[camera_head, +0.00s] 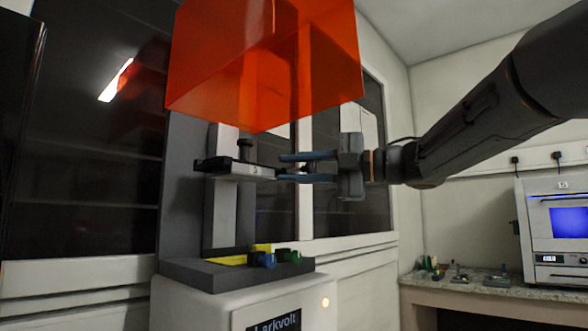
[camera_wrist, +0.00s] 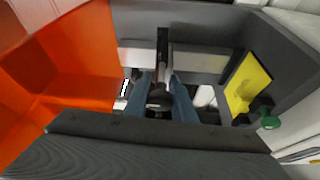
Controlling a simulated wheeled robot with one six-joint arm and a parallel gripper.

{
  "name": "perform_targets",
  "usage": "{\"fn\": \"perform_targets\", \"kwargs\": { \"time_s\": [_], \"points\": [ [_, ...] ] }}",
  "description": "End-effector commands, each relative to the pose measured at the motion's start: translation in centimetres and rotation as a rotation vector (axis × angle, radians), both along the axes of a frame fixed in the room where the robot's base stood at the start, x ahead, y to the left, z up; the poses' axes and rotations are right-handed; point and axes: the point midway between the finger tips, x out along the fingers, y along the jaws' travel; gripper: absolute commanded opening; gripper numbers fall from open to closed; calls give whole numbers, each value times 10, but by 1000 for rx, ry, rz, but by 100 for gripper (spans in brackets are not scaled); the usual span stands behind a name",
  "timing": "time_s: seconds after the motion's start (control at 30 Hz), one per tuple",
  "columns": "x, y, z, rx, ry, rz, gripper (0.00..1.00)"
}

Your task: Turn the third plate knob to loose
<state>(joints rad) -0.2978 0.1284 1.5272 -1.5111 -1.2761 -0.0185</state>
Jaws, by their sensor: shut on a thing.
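The dark plate marked "3" (camera_head: 225,165) juts out from a grey column, under an orange see-through cover. A black upright knob (camera_head: 245,150) stands on top of the plate. My gripper (camera_head: 283,166) reaches in from the right, its two blue fingers at the plate's right end. In the wrist view the blue fingers are shut on a dark round knob (camera_wrist: 158,98) at the plate's near end. The fingers hide part of this knob, and I cannot read its loose or tight setting.
The orange cover (camera_head: 265,70) hangs just above the plate and my gripper. Below, the grey base (camera_head: 210,275) bears a yellow plate (camera_head: 228,260), a blue knob (camera_head: 267,261) and a green knob (camera_head: 293,256). A bench (camera_head: 470,290) with small items stands at the right.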

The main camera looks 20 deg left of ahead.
Motion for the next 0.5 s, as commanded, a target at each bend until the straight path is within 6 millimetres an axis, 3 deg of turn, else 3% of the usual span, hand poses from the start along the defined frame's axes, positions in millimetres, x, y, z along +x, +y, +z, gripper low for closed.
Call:
{"fn": "perform_targets", "kwargs": {
  "time_s": [0.17,0.2,0.3,0.5],
  "points": [
    [0,0,1,2,-1,-1,1],
    [0,0,2,3,-1,-1,25],
    [0,0,1,2,-1,-1,40],
    [0,0,1,2,0,0,40]
  ]
}}
